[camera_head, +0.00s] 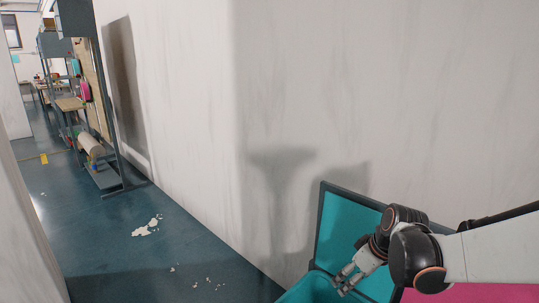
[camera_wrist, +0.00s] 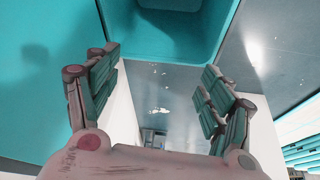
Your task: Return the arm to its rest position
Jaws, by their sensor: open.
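My gripper (camera_head: 343,281) is at the lower right of the head view, at the end of my white and black arm. It is in front of a teal panel with a dark frame (camera_head: 343,228). In the wrist view my gripper (camera_wrist: 157,88) has its two padded fingers spread wide apart, with nothing between them. A teal open container (camera_wrist: 188,30) shows beyond the fingers at the top of that view. I cannot tell whether the gripper touches the teal surfaces.
A pink surface (camera_head: 470,294) lies beneath my arm. A pale wall (camera_head: 380,90) stands close behind the teal panel. A shelf rack (camera_head: 103,180) stands at the far left. The dark blue floor (camera_head: 110,245) has white patches (camera_head: 147,227) and is otherwise mostly open.

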